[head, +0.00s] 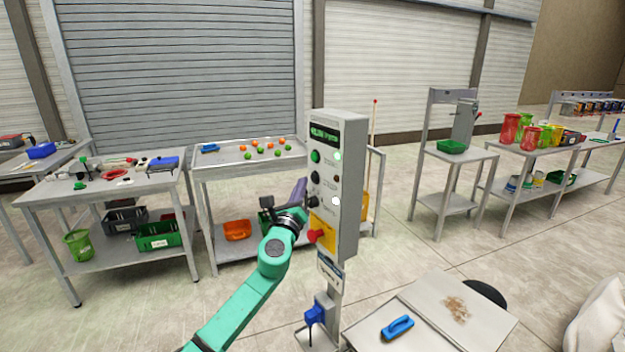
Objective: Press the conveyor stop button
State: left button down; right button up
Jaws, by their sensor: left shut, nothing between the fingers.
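A grey control box (348,190) stands upright on a post in the middle of the head view. Its front has a green button (315,156), a dark button (315,178), a dark knob (314,201) and a red mushroom button (316,236) on a yellow plate. The small lettering cannot be read, so which one is the conveyor stop is unclear. My left gripper (303,208) is shut and empty close to the box's front, above and left of the red button. Whether it touches the box cannot be told. My right gripper is not in view.
A steel table (420,312) with a blue-handled tool (397,328) is at lower right. A blue item (315,314) hangs on the post below the box. Work tables with bins stand behind at left and right. The floor at left front is clear.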

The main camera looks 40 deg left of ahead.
pick_arm(q)
jog(key=shift+w+d, duration=0.2)
jog(key=shift+w, duration=0.2)
jog(key=shift+w+d, duration=0.15)
jog(key=shift+w, duration=0.25)
dwell(0.8)
jog(key=shift+s, duration=0.1)
jog(key=shift+s+a, duration=0.35)
jog(key=shift+s, duration=0.35)
jog(key=s, duration=0.1)
jog(key=s+a, duration=0.1)
jog(key=s, duration=0.2)
jog(key=shift+s+a, duration=0.3)
jog(key=shift+a, duration=0.1)
